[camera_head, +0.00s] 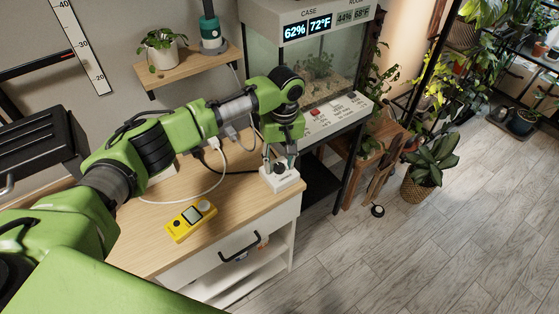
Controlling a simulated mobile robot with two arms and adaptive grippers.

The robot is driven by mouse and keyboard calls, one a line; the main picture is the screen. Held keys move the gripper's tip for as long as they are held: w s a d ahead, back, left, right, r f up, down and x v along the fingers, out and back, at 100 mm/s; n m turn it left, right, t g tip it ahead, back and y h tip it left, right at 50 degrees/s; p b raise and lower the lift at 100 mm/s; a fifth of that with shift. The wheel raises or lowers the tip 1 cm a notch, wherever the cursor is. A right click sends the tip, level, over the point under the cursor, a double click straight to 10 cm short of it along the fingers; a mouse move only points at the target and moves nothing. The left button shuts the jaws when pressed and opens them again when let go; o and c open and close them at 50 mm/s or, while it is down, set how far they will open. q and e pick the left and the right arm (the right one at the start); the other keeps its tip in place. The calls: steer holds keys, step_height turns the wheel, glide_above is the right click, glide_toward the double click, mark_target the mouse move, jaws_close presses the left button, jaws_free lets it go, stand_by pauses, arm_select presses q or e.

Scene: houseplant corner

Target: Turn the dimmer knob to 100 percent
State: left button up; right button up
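The dimmer is a small white box (284,183) near the right front corner of the wooden tabletop. Its dark round knob (280,168) is on top, partly covered by my gripper. My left gripper (279,160) points down right over the dimmer, with its fingertips at the knob. The fingers look a little apart, one on each side, but I cannot tell whether they touch the knob. Any dial marks or reading are too small to make out. My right gripper is not in view.
A yellow meter (191,220) lies on the tabletop (150,245), left of the dimmer. A white cable (218,180) loops behind it. A glass terrarium case (318,75) with displays stands behind. A shelf (195,70) holds a potted plant. The floor to the right is mostly clear.

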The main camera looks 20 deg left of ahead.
arm_select(q)
jaws_close()
